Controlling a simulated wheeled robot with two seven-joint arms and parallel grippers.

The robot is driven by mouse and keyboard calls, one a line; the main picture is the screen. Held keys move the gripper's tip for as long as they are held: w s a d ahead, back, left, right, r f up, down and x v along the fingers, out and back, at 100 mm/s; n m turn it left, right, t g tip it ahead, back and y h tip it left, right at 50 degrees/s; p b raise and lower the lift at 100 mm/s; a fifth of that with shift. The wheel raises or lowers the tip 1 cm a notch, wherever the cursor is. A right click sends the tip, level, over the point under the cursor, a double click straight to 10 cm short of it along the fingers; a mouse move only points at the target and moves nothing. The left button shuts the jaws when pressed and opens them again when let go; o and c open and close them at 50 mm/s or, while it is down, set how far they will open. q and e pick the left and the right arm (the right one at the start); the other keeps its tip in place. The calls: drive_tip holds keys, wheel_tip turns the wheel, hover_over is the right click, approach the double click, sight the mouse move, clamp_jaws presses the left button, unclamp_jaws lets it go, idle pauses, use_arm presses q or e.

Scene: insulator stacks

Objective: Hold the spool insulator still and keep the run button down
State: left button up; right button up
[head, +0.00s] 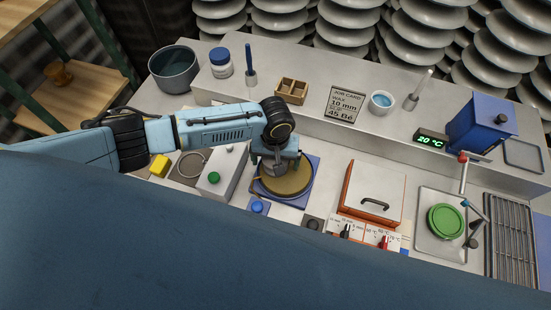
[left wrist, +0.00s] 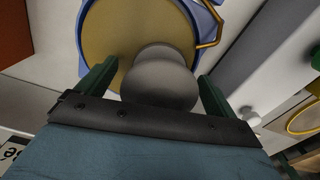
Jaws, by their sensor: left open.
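The grey spool insulator (left wrist: 160,78) stands on the tan disc (left wrist: 125,30) of a turntable with a blue base. In the head view the spool (head: 274,168) shows only partly under my left gripper (head: 275,160). In the left wrist view the left gripper's green fingers (left wrist: 156,92) are open, one on each side of the spool, with visible gaps. A green button (head: 214,178) sits on a grey box left of the turntable, and a blue button (head: 257,207) sits in front of it. I cannot tell which is the run button. My right gripper is not in view.
An orange box with a handled lid (head: 372,190) stands right of the turntable, with a knob panel (head: 365,234) in front. A green disc (head: 446,221) on a tray and a wire rack (head: 511,240) are farther right. A raised ledge (head: 315,107) runs behind.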

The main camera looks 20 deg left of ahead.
use_arm(q)
wheel_tip(320, 180, up, 12)
idle(0.5)
